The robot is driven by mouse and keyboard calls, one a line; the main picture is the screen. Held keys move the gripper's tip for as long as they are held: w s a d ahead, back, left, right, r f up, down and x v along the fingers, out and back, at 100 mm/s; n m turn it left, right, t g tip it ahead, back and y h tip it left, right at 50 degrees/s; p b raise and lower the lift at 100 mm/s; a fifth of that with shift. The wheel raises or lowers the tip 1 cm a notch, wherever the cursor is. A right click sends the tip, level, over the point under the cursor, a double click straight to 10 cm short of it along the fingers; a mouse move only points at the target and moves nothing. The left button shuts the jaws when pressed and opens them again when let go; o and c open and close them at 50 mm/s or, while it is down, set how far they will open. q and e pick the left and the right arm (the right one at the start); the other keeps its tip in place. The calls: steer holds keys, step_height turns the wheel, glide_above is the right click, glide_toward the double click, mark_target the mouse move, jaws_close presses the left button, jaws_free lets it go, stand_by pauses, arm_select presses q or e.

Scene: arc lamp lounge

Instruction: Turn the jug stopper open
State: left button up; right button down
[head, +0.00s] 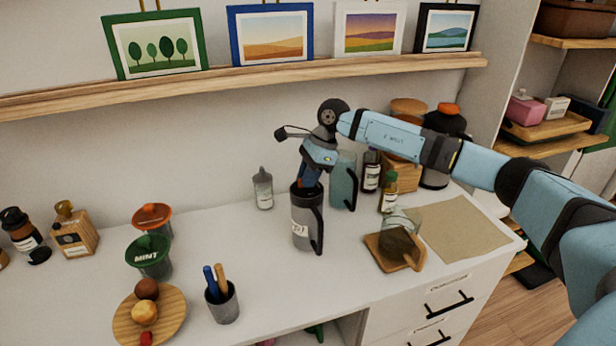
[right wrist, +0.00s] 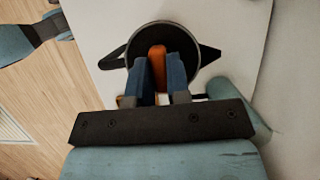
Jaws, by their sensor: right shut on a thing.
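The grey jug (head: 304,236) stands upright on the white counter, with a dark handle on its right side and a pale label low on its front. In the right wrist view its round black top (right wrist: 192,40) shows from above. My right gripper (head: 309,182) points down at the jug's top. In the right wrist view its blue fingers (right wrist: 159,66) are shut on the orange stopper (right wrist: 157,58), one on each side.
A blue-grey jug (head: 343,180) stands close behind at the right, with bottles (head: 389,196) beside it. A glass rests on a wooden tray (head: 412,264) at the right. A pen cup (head: 223,304) and a fruit plate (head: 168,328) stand front left. A picture shelf (head: 250,82) runs above.

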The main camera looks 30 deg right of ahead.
steer(key=c, duration=1.1)
jaws_free()
steer(key=shift+v, duration=6.95)
steer(key=shift+s+f, duration=0.15)
